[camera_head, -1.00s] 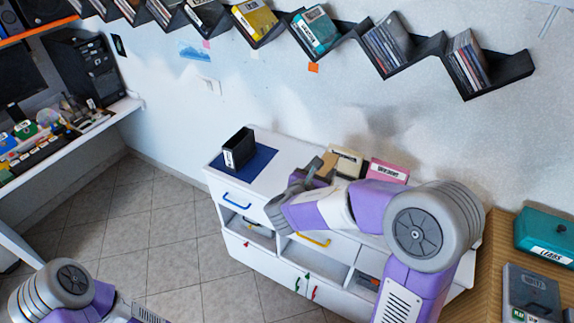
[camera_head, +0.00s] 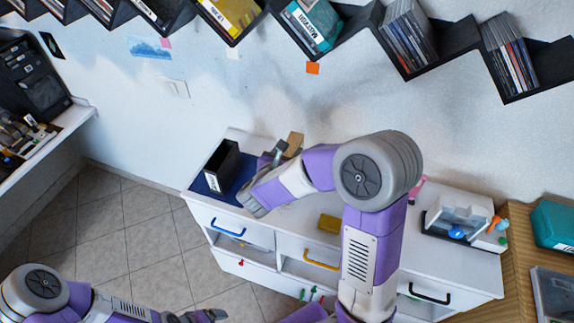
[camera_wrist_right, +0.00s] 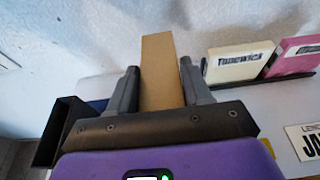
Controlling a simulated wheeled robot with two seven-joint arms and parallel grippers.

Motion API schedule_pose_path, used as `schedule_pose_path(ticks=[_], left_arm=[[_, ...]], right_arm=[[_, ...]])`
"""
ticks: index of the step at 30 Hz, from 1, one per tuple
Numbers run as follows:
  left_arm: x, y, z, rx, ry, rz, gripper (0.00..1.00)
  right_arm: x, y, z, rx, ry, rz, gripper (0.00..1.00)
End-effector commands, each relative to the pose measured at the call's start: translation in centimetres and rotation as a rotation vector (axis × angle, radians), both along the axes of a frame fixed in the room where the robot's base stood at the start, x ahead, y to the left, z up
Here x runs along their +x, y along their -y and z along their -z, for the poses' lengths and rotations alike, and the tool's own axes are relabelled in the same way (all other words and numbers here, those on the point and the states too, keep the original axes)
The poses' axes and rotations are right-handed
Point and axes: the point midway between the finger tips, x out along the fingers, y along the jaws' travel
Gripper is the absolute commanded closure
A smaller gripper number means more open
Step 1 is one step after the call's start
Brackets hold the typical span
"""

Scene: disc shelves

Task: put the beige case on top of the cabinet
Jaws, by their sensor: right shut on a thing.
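The beige case (camera_wrist_right: 160,72) stands upright between the fingers of my right gripper (camera_wrist_right: 157,88) in the right wrist view. In the head view its tan top (camera_head: 295,143) shows at the right gripper (camera_head: 280,153), which is shut on it above the back left of the white cabinet (camera_head: 300,218). The case's lower part is hidden behind the gripper. A black open box (camera_head: 222,166) stands on a blue mat (camera_head: 243,172) on the cabinet, just left of the gripper. Part of my left gripper (camera_head: 200,316) shows at the bottom edge; its opening is unclear.
In the right wrist view, a cream labelled case (camera_wrist_right: 238,62) and a pink case (camera_wrist_right: 295,52) stand right of the gripper. A yellow object (camera_head: 330,223) lies near the cabinet's front edge. A clear container (camera_head: 458,215) stands at the right. A zigzag shelf (camera_head: 365,45) hangs above.

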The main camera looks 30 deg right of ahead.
Motion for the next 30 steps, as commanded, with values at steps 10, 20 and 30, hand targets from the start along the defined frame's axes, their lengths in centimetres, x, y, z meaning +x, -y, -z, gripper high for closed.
schedule_pose_path(ticks=[10, 20, 30], left_arm=[[0.0, 0.0, 0.9, 0.0, 0.001, 0.0, 0.08], [0.1, 0.0, 1.2, 0.0, 0.001, 0.0, 0.08], [0.0, 0.0, 1.2, 0.0, 0.001, 0.0, 0.08]], right_arm=[[0.0, 0.0, 3.9, -0.001, 0.0, -0.001, 1.0], [0.0, 0.0, 4.1, -0.001, 0.004, 0.0, 1.0], [0.0, 0.0, 4.1, 0.001, 0.001, 0.0, 0.26]])
